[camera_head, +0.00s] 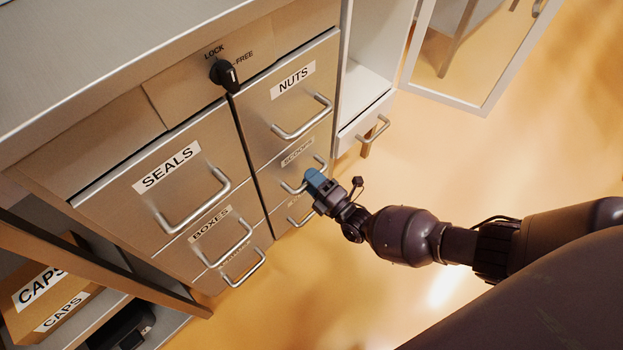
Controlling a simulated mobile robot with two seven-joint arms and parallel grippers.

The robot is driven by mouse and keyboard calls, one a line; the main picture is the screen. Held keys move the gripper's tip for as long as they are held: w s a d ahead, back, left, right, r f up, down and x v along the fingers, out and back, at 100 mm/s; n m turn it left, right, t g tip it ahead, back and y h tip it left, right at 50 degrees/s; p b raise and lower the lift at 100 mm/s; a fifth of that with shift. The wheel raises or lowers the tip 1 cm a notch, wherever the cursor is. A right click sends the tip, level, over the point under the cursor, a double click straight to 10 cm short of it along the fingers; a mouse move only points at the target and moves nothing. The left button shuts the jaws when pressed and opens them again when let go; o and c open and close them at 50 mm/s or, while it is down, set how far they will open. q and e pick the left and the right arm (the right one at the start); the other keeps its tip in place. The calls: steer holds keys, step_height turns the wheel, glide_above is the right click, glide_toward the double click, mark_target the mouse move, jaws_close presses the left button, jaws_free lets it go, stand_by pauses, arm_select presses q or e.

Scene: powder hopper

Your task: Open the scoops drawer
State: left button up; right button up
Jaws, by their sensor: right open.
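The scoops drawer (290,160) is in the right column of the metal cabinet, below the nuts drawer, and looks shut. Its bar handle (291,187) is partly hidden behind my right gripper. My right gripper (313,178), with blue fingers, is open at the handle. I cannot tell whether the handle lies between the fingers or whether they touch it. My left gripper is not in view.
A black lock knob (224,74) sits above. At right, a white cabinet has a glazed door (488,103) standing open. The floor (400,310) is clear.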

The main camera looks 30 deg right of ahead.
jaws_close()
stand_by(0.3)
arm_select(q)
steer(key=p, duration=0.2)
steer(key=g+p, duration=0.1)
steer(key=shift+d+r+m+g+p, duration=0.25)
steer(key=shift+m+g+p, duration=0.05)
steer(key=shift+p, duration=0.05)
arm_select(e)
steer(key=r+v, duration=0.2)
steer(key=v, duration=1.2)
steer(key=s+r+v, duration=0.1)
steer(key=r+v, duration=0.2)
steer(key=v, duration=1.2)
steer(key=shift+r, duration=0.3)
steer(key=shift+d, duration=0.1)
jaws_free()
